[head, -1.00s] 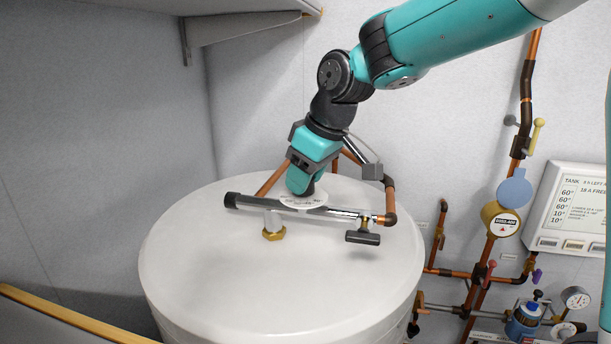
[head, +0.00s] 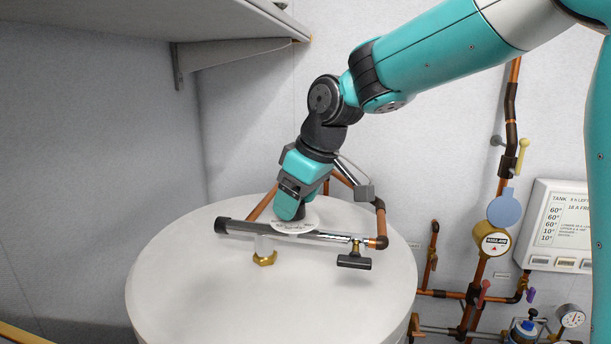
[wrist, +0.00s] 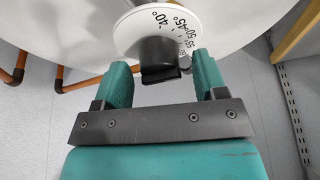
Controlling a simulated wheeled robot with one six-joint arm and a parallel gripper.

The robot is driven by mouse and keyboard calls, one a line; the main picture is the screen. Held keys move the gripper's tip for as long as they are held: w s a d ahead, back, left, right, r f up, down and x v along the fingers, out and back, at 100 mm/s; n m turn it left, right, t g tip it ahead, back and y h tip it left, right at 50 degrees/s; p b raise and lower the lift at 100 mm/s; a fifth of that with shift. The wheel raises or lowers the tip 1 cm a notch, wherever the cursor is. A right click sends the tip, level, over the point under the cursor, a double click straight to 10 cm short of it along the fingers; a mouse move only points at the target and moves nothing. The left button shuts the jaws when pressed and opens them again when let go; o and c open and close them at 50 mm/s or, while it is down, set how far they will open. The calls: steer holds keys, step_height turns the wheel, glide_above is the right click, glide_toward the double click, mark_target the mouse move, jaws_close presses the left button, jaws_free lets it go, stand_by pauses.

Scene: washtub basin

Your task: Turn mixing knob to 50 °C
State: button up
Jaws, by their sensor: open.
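The mixing knob (wrist: 158,52) is dark, with a white dial plate behind it. In the wrist view the printed numbers 40°, 45°, 50 and 55 curve around its upper right. Which number the knob points to I cannot tell. In the head view the white dial plate (head: 297,226) sits on the chrome mixer bar (head: 325,237), with the knob mostly hidden by my gripper (head: 290,208). My gripper is open. In the wrist view its teal fingers (wrist: 161,64) stand on either side of the knob's near end, with a visible gap at each side.
The bar stands above a round white tank (head: 200,290), with a dark T-handle (head: 354,262) at its right. Copper pipes, a brass meter (head: 492,239) and a display panel (head: 566,227) are on the right wall. A shelf (head: 230,45) overhangs the upper left.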

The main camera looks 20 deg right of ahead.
steer(key=v, duration=1.7)
steer(key=shift+p, duration=0.3)
steer(key=shift+s, duration=0.1)
